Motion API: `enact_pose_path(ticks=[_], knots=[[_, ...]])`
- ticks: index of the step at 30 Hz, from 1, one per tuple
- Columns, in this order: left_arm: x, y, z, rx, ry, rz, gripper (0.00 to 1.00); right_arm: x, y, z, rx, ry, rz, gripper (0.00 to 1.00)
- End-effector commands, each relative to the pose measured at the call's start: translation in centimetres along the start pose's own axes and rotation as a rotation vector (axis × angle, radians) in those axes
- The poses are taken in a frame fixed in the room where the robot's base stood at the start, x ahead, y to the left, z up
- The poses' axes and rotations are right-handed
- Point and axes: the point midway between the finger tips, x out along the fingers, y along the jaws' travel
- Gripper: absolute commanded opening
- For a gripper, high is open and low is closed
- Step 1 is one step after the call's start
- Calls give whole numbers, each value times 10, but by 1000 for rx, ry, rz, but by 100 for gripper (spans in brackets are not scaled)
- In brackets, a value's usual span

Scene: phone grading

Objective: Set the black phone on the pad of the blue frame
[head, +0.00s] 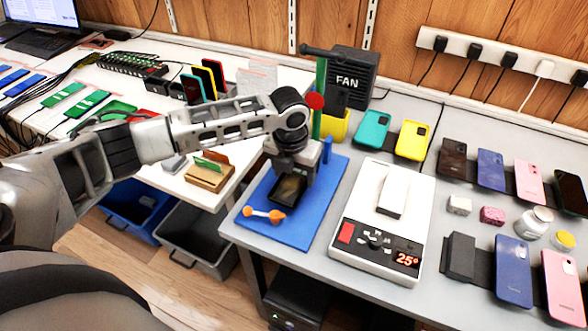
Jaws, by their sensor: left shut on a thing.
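The blue frame (318,205) is a flat blue base on the grey bench, with a green post (320,92), a red knob and a dark top lever. My left gripper (290,176) points down over this base and is shut on the black phone (287,189). Only part of the phone shows below the jaws. I cannot tell whether the phone touches the frame. The pad is not clearly seen; the gripper and phone cover that area. My right gripper is not in view.
An orange-ended piece (265,214) lies at the base's front left. A white heating device (350,240) reading 25 stands close right. Behind are a fan box (352,75) and a yellow bin (335,128). Several phones, including another black one (572,193), lie at right.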

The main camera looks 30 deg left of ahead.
Motion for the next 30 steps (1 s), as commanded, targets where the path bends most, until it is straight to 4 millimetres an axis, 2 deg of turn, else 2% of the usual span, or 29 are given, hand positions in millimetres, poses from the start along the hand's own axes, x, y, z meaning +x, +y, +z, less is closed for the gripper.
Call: enact_pose_path(ticks=[30], knots=[[2, 0, 0, 0, -2, 1, 37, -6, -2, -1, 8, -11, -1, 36]])
